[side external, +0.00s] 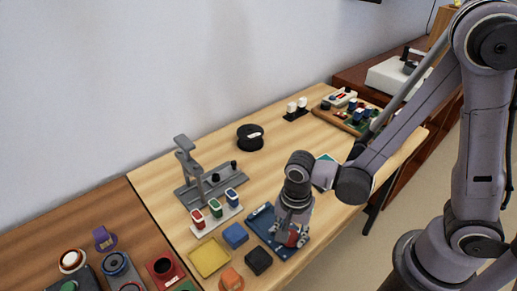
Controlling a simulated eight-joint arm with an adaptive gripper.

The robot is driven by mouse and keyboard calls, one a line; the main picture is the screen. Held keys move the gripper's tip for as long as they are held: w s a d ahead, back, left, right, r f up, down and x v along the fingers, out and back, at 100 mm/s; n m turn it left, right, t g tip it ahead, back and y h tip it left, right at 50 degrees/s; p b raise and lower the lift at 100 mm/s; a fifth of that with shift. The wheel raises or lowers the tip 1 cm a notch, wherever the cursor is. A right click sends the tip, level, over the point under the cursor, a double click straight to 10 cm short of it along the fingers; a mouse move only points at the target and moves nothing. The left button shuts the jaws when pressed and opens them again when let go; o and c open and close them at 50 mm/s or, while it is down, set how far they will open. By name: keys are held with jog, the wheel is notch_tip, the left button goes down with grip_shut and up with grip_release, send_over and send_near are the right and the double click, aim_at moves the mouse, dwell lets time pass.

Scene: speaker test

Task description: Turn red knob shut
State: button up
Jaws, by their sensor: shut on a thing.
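My gripper (287,238) points down over a blue tray (262,219) near the front edge of the light wooden table. It is shut on a small red piece (293,239), partly hidden by the fingers. The piece is too small and covered to tell surely whether it is the red knob, or how far it is turned. At the lower left, a red box with a dark round top (164,268) stands on the darker table, well apart from my gripper.
Left of the tray are blue (235,236), black (259,261) and orange (231,279) pieces and a yellow tray (209,257). A rack of red, green and blue containers (215,209) and a grey stand (187,160) are behind. A black spool (250,137) stands farther back, with clear table around it.

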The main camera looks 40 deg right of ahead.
jog(key=o, duration=1.2)
